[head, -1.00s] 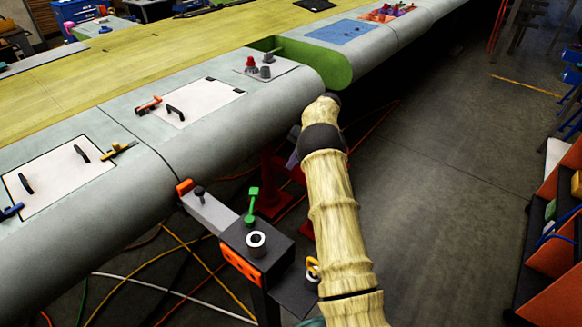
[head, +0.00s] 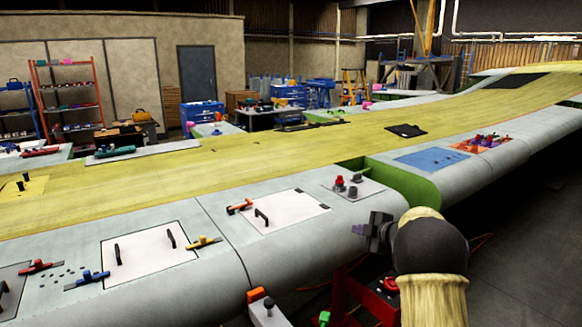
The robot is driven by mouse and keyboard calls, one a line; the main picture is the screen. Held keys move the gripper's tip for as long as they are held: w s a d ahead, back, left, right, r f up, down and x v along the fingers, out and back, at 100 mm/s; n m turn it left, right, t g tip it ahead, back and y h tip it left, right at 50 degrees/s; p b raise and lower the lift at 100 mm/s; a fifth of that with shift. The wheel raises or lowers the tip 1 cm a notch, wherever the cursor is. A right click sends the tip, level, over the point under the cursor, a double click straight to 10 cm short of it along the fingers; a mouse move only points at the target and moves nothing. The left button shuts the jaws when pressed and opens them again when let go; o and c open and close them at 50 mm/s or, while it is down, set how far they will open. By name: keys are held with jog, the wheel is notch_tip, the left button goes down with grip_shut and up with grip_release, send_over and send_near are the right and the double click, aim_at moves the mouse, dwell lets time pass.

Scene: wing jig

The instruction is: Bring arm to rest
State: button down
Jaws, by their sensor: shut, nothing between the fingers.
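My arm rises at the lower right of the head view, its links covered in a tan sleeve with a dark joint. My gripper (head: 364,232) is at the end of the dark wrist, pointing left, close in front of the wing's rounded leading edge (head: 310,243). It is small in the picture; the fingers look together, with nothing held. I cannot tell how far it is from the wing surface.
White panels with black handles (head: 148,246) and coloured clamps (head: 203,242) lie on the wing. A green-sided gap (head: 405,185) splits the leading edge. An orange-tipped stand (head: 257,297) is low in front. Dark floor is open at right.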

jog(key=s+a+f+m+g+h, duration=0.1)
jog(key=s+m, duration=0.5)
jog(key=s, duration=0.7)
jog(key=s+a+f+m+g+h, duration=0.2)
jog(key=s+f+m+g, duration=0.3)
jog(key=s, duration=0.9)
jog(key=s+a+f+m+g+h, duration=0.2)
jog(key=s+m, duration=0.5)
jog(key=s, duration=0.6)
jog(key=shift+s+f+m+g+h, duration=0.2)
jog(key=shift+f+m+g+h, duration=0.3)
jog(key=shift+h, duration=0.5)
jog(key=shift+a, duration=0.1)
